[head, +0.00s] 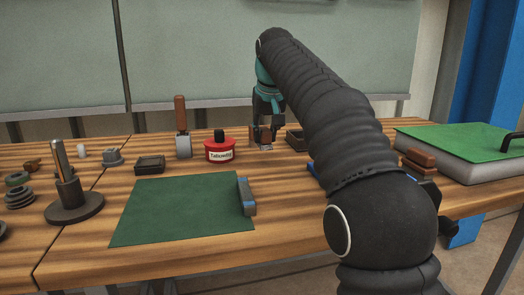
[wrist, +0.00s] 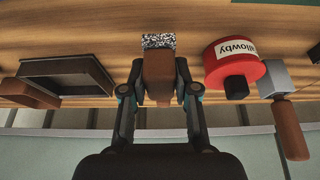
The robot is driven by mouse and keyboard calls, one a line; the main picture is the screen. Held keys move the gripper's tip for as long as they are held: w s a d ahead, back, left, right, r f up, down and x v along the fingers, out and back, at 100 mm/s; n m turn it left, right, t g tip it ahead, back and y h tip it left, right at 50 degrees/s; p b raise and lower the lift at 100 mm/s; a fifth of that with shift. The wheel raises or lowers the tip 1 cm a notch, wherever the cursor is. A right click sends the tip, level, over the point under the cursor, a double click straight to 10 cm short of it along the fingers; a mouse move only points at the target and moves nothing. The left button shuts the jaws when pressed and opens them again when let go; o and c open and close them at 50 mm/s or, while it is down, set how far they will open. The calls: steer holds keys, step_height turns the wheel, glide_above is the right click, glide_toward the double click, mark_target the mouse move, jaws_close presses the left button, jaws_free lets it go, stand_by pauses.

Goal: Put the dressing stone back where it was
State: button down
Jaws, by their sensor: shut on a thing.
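My gripper (head: 265,127) is at the back of the wooden bench, pointing down. It is shut on a brown block with a speckled black-and-white end, which looks like the dressing stone (head: 256,133). In the wrist view the dressing stone (wrist: 158,70) sits between the two fingers, its speckled end away from my palm. The block is upright at bench level, between the red tin and a small dark tray. I cannot tell whether it touches the bench.
The red tin (head: 219,152) is close on the left, with a wooden-handled tool (head: 182,140) beyond it. The small dark tray (head: 295,139) is close on the right. A green mat (head: 185,208) with a grey bar (head: 246,195) at its edge lies in front. A green-topped plate (head: 465,150) is far right.

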mark_target(262, 148)
steer(key=shift+w+a+f, duration=0.1)
steer(key=shift+a+f, duration=0.3)
steer(key=shift+f+b, duration=0.8)
steer(key=shift+f, duration=1)
steer(key=shift+f, duration=0.15)
steer(key=c, duration=0.9)
jaws_free()
steer(key=shift+o, duration=0.2)
steer(key=p+v, duration=0.2)
steer(key=v, duration=1)
